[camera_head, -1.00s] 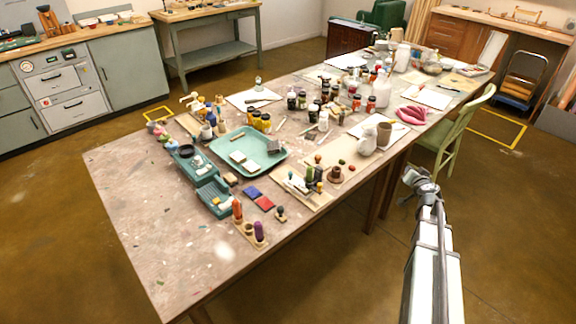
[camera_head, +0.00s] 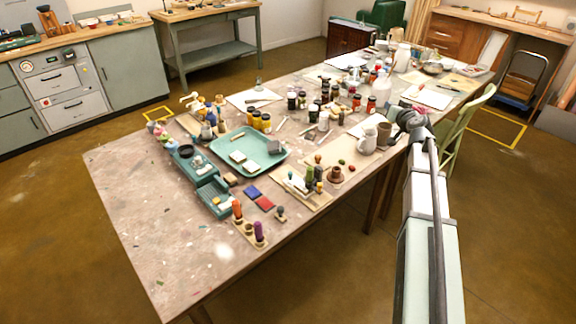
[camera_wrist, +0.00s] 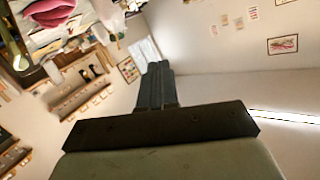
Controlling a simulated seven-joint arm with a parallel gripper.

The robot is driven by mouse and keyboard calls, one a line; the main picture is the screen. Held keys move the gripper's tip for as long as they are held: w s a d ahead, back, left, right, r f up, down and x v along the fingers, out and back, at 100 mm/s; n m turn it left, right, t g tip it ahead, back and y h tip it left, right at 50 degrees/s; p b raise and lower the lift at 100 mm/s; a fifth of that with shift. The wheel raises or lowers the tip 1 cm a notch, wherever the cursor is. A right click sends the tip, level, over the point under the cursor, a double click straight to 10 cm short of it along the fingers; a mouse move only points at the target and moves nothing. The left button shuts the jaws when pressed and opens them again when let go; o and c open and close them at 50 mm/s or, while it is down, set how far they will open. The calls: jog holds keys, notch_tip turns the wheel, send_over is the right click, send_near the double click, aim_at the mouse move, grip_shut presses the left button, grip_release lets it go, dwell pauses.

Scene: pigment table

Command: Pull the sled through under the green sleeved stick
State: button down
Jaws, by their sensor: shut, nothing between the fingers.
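A wooden board (camera_head: 318,201) lies near the table's right front edge. Small upright pieces stand on it, among them a dark green sleeved stick (camera_head: 310,174). A small pale piece (camera_head: 297,184) lies left of the stick on the same board; it may be the sled, but it is too small to tell. My gripper (camera_head: 405,117) is over the right edge of the table, well right of and behind the board. In the wrist view its fingers (camera_wrist: 155,85) are together and empty, pointing toward the far wall. The board does not show in that view.
A rack with orange and purple sticks (camera_head: 258,232) stands at the front. The left front tabletop (camera_head: 135,215) is clear.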

jog(key=s+a+f+n+g+y, duration=0.1)
jog(key=a+f+n+g+y, duration=0.15)
jog(key=a, duration=0.75)
jog(key=a+f+n+g+y, duration=0.1)
jog(key=a+f+n+g, duration=0.15)
jog(key=a, duration=0.75)
jog(key=n+g+h, duration=0.3)
jog(key=g+h, duration=0.1)
jog(key=g, duration=0.3)
send_over(288, 178)
jog(key=w, duration=0.2)
notch_tip(288, 178, down, 4)
jog(key=x, duration=0.7)
jog(key=s+x, duration=0.1)
jog(key=x, duration=0.2)
jog(key=shift+a+f, duration=0.2)
jog(key=shift+f, duration=0.1)
jog(key=shift+s+d+r, duration=0.1)
jog(key=shift+s+d, duration=0.65)
jog(key=shift+s, duration=0.3)
jog(key=shift+s+d, duration=0.4)
jog(key=shift+s, duration=0.15)
